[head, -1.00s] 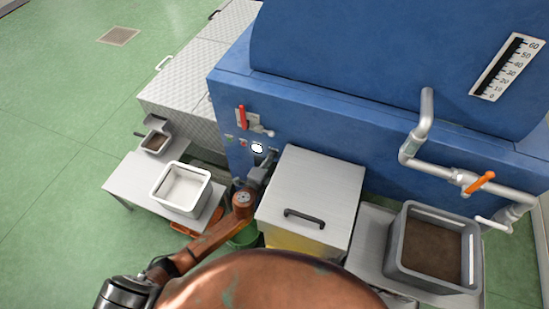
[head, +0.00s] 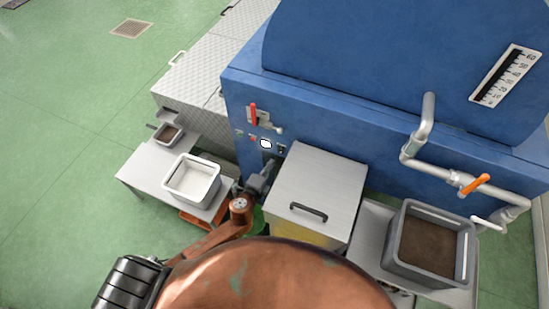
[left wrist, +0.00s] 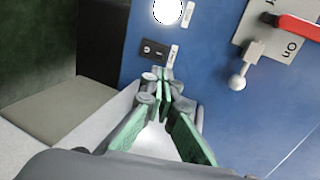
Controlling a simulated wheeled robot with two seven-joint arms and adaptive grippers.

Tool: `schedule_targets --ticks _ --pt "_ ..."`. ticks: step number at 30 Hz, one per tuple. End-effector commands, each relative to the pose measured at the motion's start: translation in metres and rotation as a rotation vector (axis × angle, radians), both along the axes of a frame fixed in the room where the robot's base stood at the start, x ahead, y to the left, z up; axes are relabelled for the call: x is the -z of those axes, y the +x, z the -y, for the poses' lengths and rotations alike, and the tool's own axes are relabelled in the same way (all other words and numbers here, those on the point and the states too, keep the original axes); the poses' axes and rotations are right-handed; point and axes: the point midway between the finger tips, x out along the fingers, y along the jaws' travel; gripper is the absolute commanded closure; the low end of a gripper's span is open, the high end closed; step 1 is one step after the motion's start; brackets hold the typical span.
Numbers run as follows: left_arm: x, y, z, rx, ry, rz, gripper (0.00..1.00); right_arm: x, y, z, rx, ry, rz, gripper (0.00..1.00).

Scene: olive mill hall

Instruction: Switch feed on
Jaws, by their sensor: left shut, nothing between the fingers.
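A small black rocker switch (left wrist: 155,52) with a white label sits on the blue machine's front, below a round white-lit button (left wrist: 167,10). In the head view the switch (head: 282,148) is right of the lit button (head: 265,143). Which way the rocker is set is too small to tell. My left gripper (left wrist: 164,88) is shut and empty, its green-padded fingertips pointing at the panel just below the switch in the wrist view; I cannot tell whether they touch it. In the head view the left gripper (head: 270,168) is beside the steel box. My right gripper is out of view.
A red lever (head: 253,113) on a plate marked "On" is above the buttons. The steel-lidded box (head: 317,185) stands close right of my gripper. A white tub (head: 192,196) on a low table is at left; a grey crate (head: 396,240) is at right.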

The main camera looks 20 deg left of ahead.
Motion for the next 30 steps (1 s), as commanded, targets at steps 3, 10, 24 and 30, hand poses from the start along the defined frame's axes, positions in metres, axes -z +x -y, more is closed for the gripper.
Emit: schedule_targets --ticks 3,10,24,30 --pt "-0.01 -0.021 -0.005 -0.003 -0.001 0.0 1.0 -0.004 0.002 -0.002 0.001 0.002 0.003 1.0" --pt "-0.018 -0.04 -0.007 -0.003 0.0 0.0 1.0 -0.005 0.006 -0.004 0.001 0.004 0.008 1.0" --pt "-0.019 -0.041 -0.005 0.0 0.001 0.0 1.0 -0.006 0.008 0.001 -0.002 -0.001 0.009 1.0" --pt "-0.015 -0.041 -0.006 -0.003 -0.003 -0.007 1.0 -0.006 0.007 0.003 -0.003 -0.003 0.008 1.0"
